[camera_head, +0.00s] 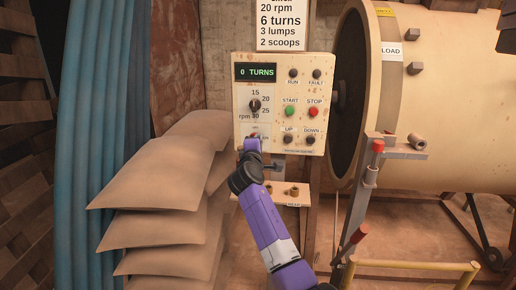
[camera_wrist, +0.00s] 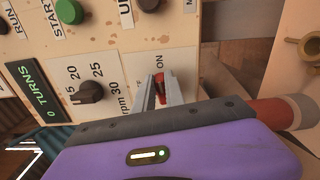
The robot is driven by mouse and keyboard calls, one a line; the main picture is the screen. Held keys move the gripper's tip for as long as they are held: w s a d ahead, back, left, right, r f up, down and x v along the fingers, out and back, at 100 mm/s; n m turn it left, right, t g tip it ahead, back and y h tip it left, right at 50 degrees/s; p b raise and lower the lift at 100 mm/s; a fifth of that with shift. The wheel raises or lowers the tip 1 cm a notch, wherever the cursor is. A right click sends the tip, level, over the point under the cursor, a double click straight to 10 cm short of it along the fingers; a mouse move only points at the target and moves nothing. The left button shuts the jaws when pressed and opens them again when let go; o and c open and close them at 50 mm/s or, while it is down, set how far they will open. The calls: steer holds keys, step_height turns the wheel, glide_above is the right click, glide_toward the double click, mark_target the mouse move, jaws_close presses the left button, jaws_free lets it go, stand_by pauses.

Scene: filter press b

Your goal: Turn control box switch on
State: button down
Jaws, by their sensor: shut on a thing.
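The cream control box (camera_head: 272,122) is mounted in front of the wall, and its green display (camera_head: 256,72) reads "0 TURNS". Its red switch (camera_wrist: 161,88) sits at the lower left of the panel, beside a label reading "ON" in the wrist view. My gripper (camera_wrist: 160,92) has its two grey fingers around the red switch, shut on it. In the head view my gripper (camera_head: 252,142) reaches the box's lower left corner from below and largely hides the switch. The fingers partly cover the switch, so I cannot tell which way it is set.
The rpm knob (camera_head: 255,105) is just above the switch. The green start button (camera_head: 290,111) and red stop button (camera_head: 313,112) are to its right. Stacked tan sacks (camera_head: 165,195) stand close on the left, a large drum (camera_head: 440,120) on the right. A small shelf (camera_head: 290,197) is below.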

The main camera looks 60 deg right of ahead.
steer(key=shift+f+m+b, duration=0.25)
steer(key=shift+m+b, duration=0.2)
steer(key=shift+m, duration=0.45)
steer(key=c, duration=1.4)
jaws_free()
steer(key=shift+r, duration=0.1)
steer(key=v, duration=0.8)
steer(key=shift+d, duration=0.1)
